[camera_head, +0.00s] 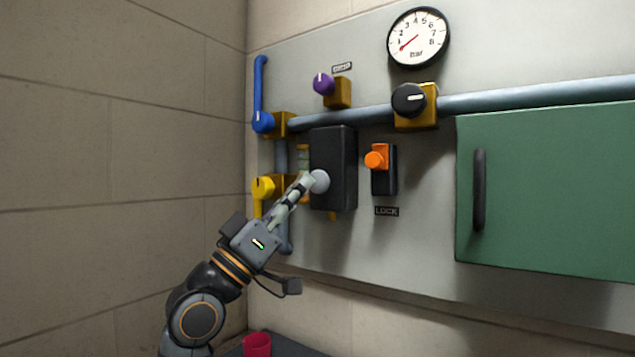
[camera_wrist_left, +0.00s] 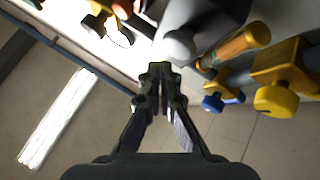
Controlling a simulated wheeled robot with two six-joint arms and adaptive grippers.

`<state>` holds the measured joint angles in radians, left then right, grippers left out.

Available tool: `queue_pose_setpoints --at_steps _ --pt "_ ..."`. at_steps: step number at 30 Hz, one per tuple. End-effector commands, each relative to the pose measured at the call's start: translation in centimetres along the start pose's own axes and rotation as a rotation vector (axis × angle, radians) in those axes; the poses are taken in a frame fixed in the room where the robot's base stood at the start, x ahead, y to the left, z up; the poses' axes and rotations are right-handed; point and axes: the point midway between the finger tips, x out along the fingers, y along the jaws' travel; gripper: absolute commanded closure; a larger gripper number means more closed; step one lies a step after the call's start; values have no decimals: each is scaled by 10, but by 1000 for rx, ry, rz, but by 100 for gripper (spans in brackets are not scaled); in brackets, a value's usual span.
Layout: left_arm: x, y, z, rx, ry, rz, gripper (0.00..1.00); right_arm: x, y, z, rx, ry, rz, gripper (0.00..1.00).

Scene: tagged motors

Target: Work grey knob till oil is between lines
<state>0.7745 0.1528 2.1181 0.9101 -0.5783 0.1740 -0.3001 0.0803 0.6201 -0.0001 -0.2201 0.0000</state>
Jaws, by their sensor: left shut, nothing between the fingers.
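The grey knob (camera_head: 320,181) is a round, pale button on the front of a black box on the wall panel. In the left wrist view the knob (camera_wrist_left: 179,46) lies just beyond my fingertips. My left gripper (camera_head: 307,181) is shut and empty, with its tips at the knob's left edge; I cannot tell whether they touch. In the left wrist view the shut fingertips (camera_wrist_left: 160,72) point towards it. A glass tube (camera_head: 303,158) stands left of the box, partly hidden by my gripper. In the left wrist view the tube (camera_wrist_left: 236,45) shows amber oil; its lines are not readable.
Yellow (camera_head: 263,187) and blue (camera_head: 263,121) valve handles sit left of the box. A purple knob (camera_head: 323,84), black knob (camera_head: 408,100), gauge (camera_head: 418,38) and green door (camera_head: 550,190) are around. A red cup (camera_head: 257,345) stands below.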

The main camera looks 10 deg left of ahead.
Motion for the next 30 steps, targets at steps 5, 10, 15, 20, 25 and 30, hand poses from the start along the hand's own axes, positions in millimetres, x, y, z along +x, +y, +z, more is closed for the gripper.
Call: queue_pose_setpoints --at_steps 5,10,15,20,25,30 --pt "-12 10 -9 5 -3 0 100 -3 0 0 0 0 0 28" --pt "-24 17 -18 5 -1 0 100 -4 0 0 1 0 -1 28" --pt "-28 21 -20 1 -1 2 100 -5 -1 0 0 0 -1 28" --pt "-28 21 -20 0 -1 2 100 -5 -1 0 1 0 -1 28" --pt "-27 21 -20 0 0 2 100 -5 0 0 1 0 -1 28" --pt "-27 21 -20 0 0 2 100 -5 0 0 0 0 -1 28"
